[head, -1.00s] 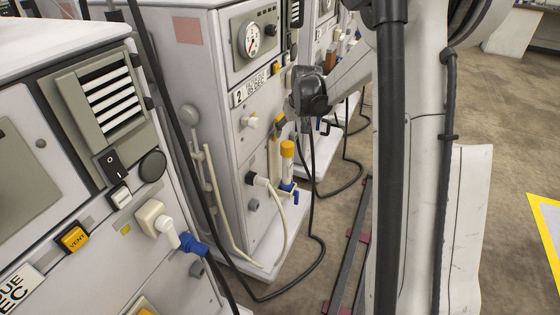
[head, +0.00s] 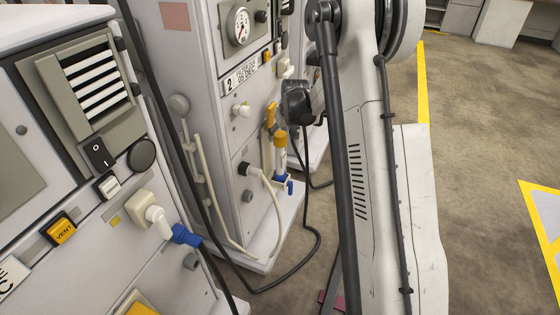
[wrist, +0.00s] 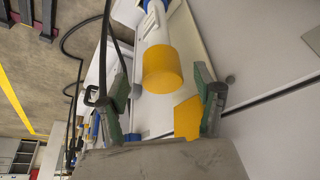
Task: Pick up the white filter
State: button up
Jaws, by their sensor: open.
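The white filter (head: 281,157) is a small upright cylinder with a yellow cap and a blue lower end, at the front of the second machine in the head view. In the wrist view its yellow cap (wrist: 163,68) faces me, with the white body (wrist: 153,27) behind it. My gripper (wrist: 159,76) is open and empty, one finger on each side of the cap in the picture. I cannot tell how far the cap is from the fingertips. In the head view my dark gripper (head: 297,103) is just above and right of the filter, partly hidden by my arm.
A yellow clip or bracket (wrist: 187,117) is beside the right finger in the wrist view. A pale hose (head: 268,195) and black cables (head: 318,240) hang near the filter. The near machine (head: 90,180) stands at left. Open floor (head: 480,130) lies at right.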

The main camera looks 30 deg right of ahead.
jog(key=b+x, duration=0.2)
jog(key=x, duration=0.3)
jog(key=shift+w, duration=0.15)
jog(key=shift+c, duration=0.4)
jog(key=shift+r, duration=0.1)
grip_shut()
